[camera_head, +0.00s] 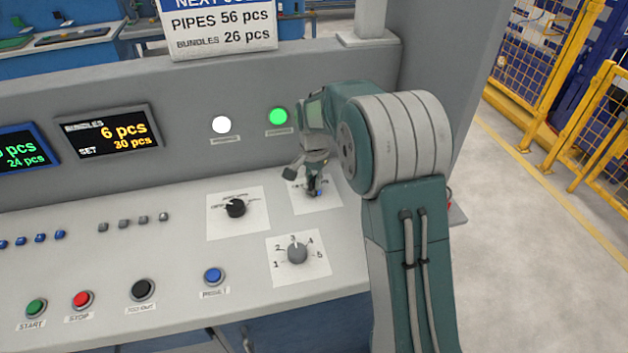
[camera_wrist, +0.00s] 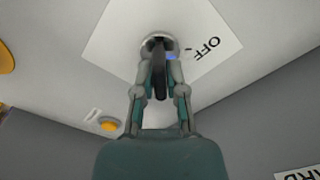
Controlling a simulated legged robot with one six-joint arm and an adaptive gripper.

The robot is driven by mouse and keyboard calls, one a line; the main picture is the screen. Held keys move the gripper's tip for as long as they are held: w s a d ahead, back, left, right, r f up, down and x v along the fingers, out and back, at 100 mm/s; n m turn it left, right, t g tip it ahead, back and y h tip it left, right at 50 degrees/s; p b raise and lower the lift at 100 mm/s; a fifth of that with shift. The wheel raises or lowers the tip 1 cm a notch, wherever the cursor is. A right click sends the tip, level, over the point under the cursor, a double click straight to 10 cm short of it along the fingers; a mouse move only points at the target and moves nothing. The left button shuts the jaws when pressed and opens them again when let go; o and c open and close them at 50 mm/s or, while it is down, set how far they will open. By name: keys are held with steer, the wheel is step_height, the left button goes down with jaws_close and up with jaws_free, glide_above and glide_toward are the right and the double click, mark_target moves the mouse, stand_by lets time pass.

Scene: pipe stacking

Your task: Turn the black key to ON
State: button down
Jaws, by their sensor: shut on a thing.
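The black key (camera_wrist: 160,83) stands in a round lock on a white label plate (camera_wrist: 125,35). My gripper (camera_wrist: 162,62) is shut on the key, with one finger on each side of it. The word OFF (camera_wrist: 207,47) shows on the plate to the right of the lock; no ON marking is readable. In the head view my gripper (camera_head: 314,184) reaches down onto the same plate (camera_head: 328,202), and it hides most of the key and lettering. A small blue spot shows beside the fingertips.
A black selector knob (camera_head: 236,208) is left of the key plate, and a grey numbered dial (camera_head: 297,253) is in front. A white lamp (camera_head: 221,125) and a green lit lamp (camera_head: 278,116) are on the upright panel behind. Push buttons line the front edge.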

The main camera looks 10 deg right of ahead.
steer(key=shift+s+a+f, duration=0.1)
steer(key=shift+f, duration=0.05)
steer(key=c, duration=0.7)
jaws_free()
step_height(320, 180, up, 11)
steer(key=shift+a+r, duration=0.1)
steer(key=shift+r, duration=0.45)
